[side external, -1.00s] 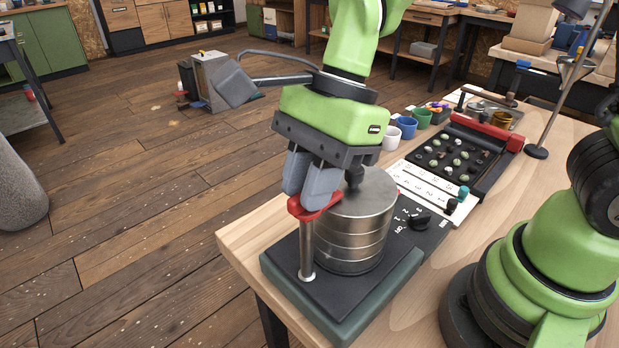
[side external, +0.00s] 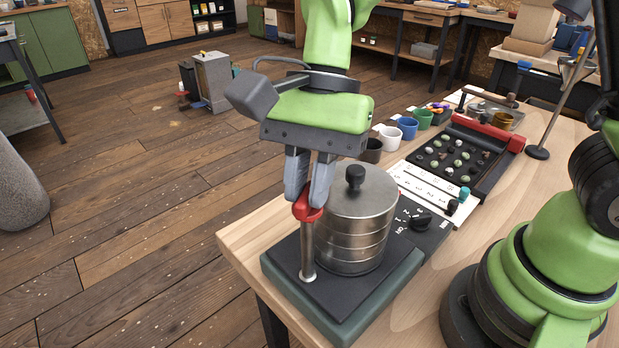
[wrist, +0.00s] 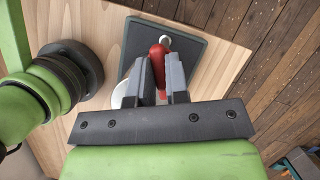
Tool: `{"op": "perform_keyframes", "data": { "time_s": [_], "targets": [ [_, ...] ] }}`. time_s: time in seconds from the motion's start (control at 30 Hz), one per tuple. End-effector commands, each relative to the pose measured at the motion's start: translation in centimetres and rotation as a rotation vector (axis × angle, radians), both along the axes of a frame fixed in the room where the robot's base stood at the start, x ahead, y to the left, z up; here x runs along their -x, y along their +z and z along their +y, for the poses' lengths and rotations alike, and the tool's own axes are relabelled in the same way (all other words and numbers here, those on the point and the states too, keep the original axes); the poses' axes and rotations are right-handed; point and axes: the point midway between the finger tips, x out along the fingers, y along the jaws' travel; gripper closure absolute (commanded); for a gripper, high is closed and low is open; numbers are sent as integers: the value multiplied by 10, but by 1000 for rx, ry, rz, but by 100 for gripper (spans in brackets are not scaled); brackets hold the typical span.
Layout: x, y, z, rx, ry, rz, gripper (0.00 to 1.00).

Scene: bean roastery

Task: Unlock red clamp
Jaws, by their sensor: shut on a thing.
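The red clamp (side external: 306,208) sits on top of a silver post (side external: 307,250) beside a metal canister (side external: 355,226) with a black knob, on a dark scale-like base (side external: 345,303). My gripper (side external: 308,198) points down over the post, and its grey fingers are shut on the red clamp. In the wrist view the red clamp (wrist: 157,53) shows as a lever between my fingers (wrist: 162,72), its far end close to the pale post top. In the side view the clamp no longer reaches over the canister lid. The canister is mostly hidden by my gripper in the wrist view.
A black dial (side external: 420,221) is at the base's right. Behind stand a white card (side external: 433,187), a sorting tray (side external: 458,155) of beans and several small cups (side external: 407,127). A lamp (side external: 537,152) stands at the back right. The table's left edge is close to the base.

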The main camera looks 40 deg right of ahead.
Motion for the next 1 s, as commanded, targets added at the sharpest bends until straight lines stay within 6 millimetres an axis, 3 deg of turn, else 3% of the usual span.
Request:
{"op": "perform_keyframes", "data": {
  "time_s": [1.0],
  "targets": [
    [1,-3,2,4,931,12,100]
  ]
}}
